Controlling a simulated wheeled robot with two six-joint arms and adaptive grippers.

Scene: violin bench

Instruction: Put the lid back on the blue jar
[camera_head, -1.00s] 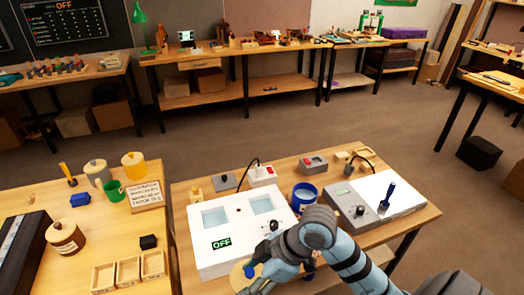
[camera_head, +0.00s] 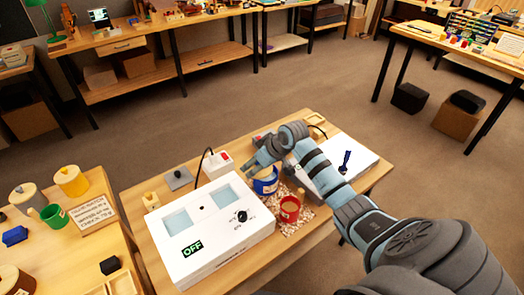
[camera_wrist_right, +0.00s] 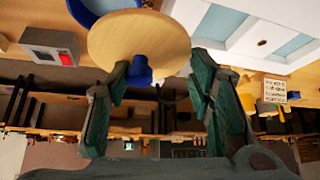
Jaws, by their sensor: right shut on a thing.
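The blue jar (camera_head: 266,188) stands on the table between the white box and the grey-and-white box. In the right wrist view it is mostly hidden behind the lid, with a blue edge (camera_wrist_right: 83,14) showing. The lid, a light wooden disc (camera_wrist_right: 115,38) with a blue knob (camera_wrist_right: 139,71), is in the right wrist view. My right gripper (camera_wrist_right: 150,82) is shut on the lid's knob. In the head view, my right gripper (camera_head: 256,166) is at the jar's top; whether the lid touches the rim cannot be told. My left gripper is out of view.
A red pot (camera_head: 289,209) stands close in front of the jar on scattered shavings. A white box with an OFF display (camera_head: 205,230) is to the left. A grey-and-white box (camera_head: 335,168) is to the right, and a red-switch box (camera_head: 217,165) is behind.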

